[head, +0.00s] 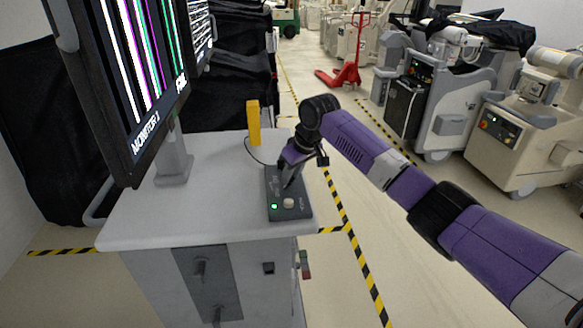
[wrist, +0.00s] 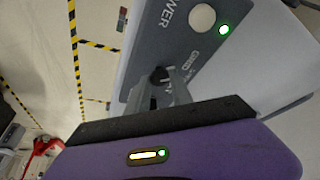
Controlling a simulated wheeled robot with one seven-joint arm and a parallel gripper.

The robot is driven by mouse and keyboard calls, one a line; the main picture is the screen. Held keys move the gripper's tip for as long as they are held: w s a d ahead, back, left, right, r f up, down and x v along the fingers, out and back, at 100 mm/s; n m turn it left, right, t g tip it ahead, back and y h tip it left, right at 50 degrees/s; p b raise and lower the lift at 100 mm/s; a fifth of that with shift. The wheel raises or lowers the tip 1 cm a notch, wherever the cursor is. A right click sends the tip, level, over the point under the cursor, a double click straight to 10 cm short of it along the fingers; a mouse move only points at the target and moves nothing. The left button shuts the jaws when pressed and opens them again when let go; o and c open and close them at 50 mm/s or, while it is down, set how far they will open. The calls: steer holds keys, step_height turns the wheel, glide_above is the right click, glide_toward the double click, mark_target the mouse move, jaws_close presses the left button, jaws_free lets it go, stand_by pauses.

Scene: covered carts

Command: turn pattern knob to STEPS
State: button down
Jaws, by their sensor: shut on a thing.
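A dark grey control box (head: 275,212) lies on the right side of the cart top (head: 140,215). The pattern knob (wrist: 159,75), small, round and black, sits on its panel (wrist: 150,40) in the wrist view, with a "GRID" label beside it; other lettering is partly covered. My gripper (wrist: 163,82) is shut on the knob, its grey fingers reaching down to it. In the head view my gripper (head: 290,180) is over the box's middle and hides the knob. The knob's pointer direction cannot be made out. The monitor (head: 125,75) shows white, purple and green vertical stripes.
The box has a white round power button (wrist: 202,17) and a lit green lamp (wrist: 224,29). A yellow upright object (head: 253,122) stands behind the box. A red pallet jack (head: 345,72) and covered carts (head: 455,95) are further back. Taped floor right of the cart is open.

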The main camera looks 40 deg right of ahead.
steer(key=m+p, duration=0.1)
steer(key=m+h+p, duration=0.1)
steer(key=m+p, duration=0.2)
steer(key=shift+a+r+h, duration=0.15)
steer(key=shift+a+h, duration=0.15)
steer(key=shift+w+m+g+h+p, duration=0.1)
steer(key=shift+m+g+h+p, duration=0.25)
steer(key=shift+m, duration=0.4)
steer(key=shift+m+g+h+p, duration=0.15)
steer(key=shift+m+p, duration=0.3)
steer(key=shift+m, duration=0.3)
steer(key=c, duration=1.1)
jaws_free()
steer(key=shift+c, duration=0.2)
steer(key=b+v, duration=0.1)
steer(key=v, duration=0.6)
steer(key=shift+s+r, duration=0.25)
